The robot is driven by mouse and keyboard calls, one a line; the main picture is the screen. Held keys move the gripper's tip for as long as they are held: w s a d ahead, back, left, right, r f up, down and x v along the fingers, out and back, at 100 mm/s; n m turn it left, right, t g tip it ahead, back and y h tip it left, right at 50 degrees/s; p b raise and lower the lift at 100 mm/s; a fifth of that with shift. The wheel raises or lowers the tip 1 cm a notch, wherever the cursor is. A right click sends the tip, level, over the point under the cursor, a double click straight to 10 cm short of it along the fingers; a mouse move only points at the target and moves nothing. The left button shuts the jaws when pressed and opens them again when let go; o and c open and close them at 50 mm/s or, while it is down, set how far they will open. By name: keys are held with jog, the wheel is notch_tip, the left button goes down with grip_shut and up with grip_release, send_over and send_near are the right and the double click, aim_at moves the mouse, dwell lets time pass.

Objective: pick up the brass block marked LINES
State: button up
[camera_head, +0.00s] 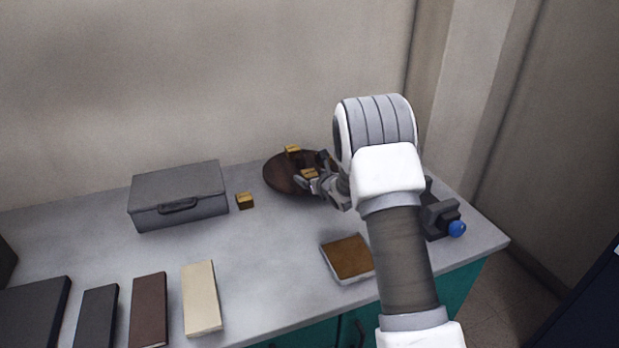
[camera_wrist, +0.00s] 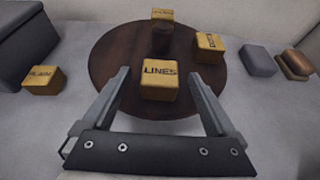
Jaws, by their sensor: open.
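The brass block marked LINES (camera_wrist: 160,80) sits on a round dark brown board (camera_wrist: 112,50) in the wrist view, near the board's front edge. My gripper (camera_wrist: 160,78) is open, with one finger on each side of this block. I cannot tell whether the fingers touch it. In the head view my gripper (camera_head: 315,180) is over the board (camera_head: 280,178), close to a brass block (camera_head: 310,173).
Other brass blocks stand at the board's back (camera_wrist: 162,14) and right (camera_wrist: 209,47). Another block (camera_wrist: 43,80) lies left on the table, near a grey case (camera_head: 180,195). A shallow tray (camera_head: 350,257) lies in front. Several flat slabs (camera_head: 201,298) lie front left.

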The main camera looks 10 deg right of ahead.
jog(key=shift+x, duration=1.2)
grip_shut()
jog(key=shift+r, duration=0.15)
